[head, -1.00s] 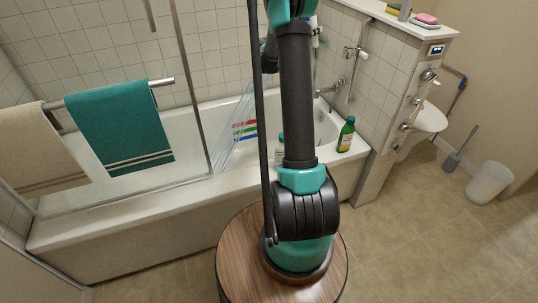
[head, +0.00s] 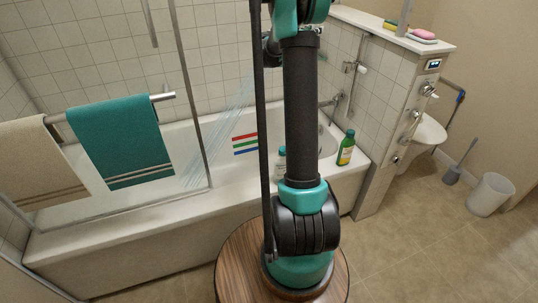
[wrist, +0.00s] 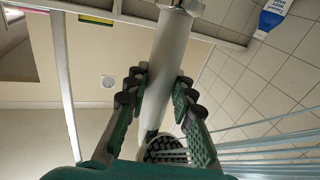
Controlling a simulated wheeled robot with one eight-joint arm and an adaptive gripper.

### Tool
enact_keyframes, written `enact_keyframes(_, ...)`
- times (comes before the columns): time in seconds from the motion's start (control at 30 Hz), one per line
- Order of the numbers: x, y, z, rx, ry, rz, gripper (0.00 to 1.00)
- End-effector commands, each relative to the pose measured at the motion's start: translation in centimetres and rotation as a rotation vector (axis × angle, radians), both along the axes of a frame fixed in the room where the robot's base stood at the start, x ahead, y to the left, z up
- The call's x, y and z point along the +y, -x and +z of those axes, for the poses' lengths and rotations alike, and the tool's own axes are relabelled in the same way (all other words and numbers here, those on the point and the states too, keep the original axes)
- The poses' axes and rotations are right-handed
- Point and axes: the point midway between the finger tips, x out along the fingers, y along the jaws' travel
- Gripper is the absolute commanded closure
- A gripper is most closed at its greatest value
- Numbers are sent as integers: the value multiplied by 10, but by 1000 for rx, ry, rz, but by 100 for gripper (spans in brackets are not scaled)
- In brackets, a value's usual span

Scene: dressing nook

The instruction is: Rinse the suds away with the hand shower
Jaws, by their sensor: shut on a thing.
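In the wrist view my gripper (wrist: 160,88) is shut around the pale handle of the hand shower (wrist: 171,62). Its dark round head shows at the bottom of that view, and water jets (wrist: 265,150) stream off to the right. In the head view my arm hides the gripper and hand shower. The spray (head: 226,118) slants down left into the white bathtub (head: 120,222), behind the glass screen's edge. Red, green and blue stripes (head: 245,143) show on the tub's inner wall, right of the spray. I cannot make out suds.
A green bottle (head: 346,148) stands on the tub's rim, with a pale bottle (head: 281,160) partly behind my arm. Teal (head: 120,140) and beige (head: 40,165) towels hang on the screen's rail. A bin (head: 490,194) stands right; floor before it is clear.

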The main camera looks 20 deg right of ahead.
Motion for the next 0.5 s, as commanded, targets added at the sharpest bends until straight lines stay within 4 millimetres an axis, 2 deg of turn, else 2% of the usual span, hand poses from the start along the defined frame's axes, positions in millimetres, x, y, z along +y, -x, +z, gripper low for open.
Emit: enact_keyframes(0.5,0,3,36,-29,-46,33,100)
